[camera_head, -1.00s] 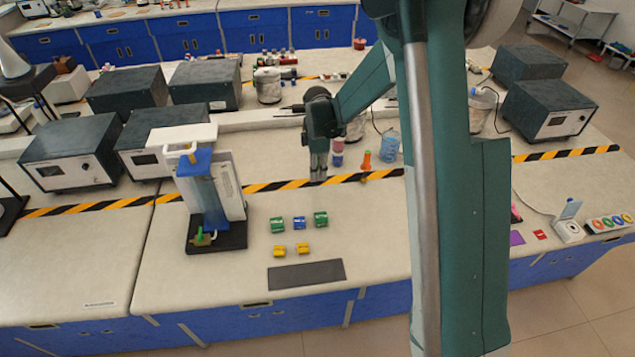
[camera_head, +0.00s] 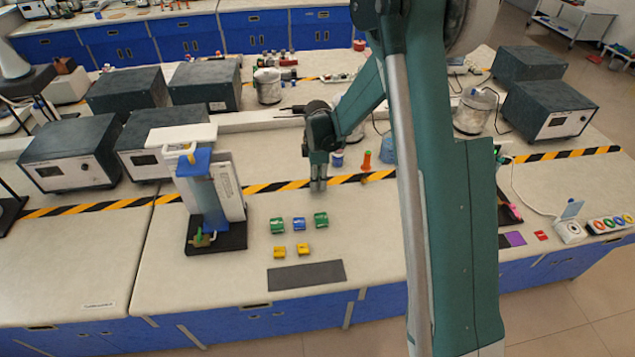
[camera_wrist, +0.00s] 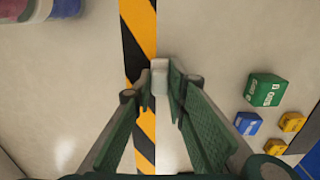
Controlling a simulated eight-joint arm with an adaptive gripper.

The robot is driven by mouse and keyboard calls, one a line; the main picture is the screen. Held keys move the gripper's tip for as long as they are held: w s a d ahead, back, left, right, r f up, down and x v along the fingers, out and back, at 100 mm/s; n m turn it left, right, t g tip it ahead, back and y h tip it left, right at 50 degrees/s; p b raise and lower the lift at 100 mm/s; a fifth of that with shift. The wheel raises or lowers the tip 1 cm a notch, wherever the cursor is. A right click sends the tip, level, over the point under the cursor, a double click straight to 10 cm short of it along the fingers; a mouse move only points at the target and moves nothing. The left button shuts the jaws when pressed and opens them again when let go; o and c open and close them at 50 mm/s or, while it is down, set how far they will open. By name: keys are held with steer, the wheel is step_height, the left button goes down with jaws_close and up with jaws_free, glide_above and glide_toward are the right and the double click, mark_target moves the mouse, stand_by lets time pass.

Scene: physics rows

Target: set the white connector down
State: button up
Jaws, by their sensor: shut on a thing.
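The small white connector (camera_wrist: 160,78) shows between my fingertips in the wrist view. My gripper (camera_wrist: 158,92) is shut on it, over the bench top near the black-and-yellow striped tape (camera_wrist: 140,40). In the head view my gripper (camera_head: 318,185) points down at the tape, behind the coloured blocks. The connector is too small to make out there. I cannot tell how far it is above the bench.
Green (camera_head: 321,220), blue (camera_head: 299,224) and yellow (camera_head: 303,249) blocks stand in front of my gripper. A dark flat mat (camera_head: 306,275) lies near the front edge. A blue-and-white apparatus (camera_head: 205,190) stands left. An orange-topped item (camera_head: 367,160) stands right.

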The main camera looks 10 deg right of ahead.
steer(key=shift+f, duration=0.15)
steer(key=o, duration=0.8)
steer(key=shift+c, duration=0.2)
steer(key=shift+r, duration=0.2)
step_height(320, 180, up, 12)
steer(key=p, duration=0.1)
stand_by(0.4)
stand_by(0.4)
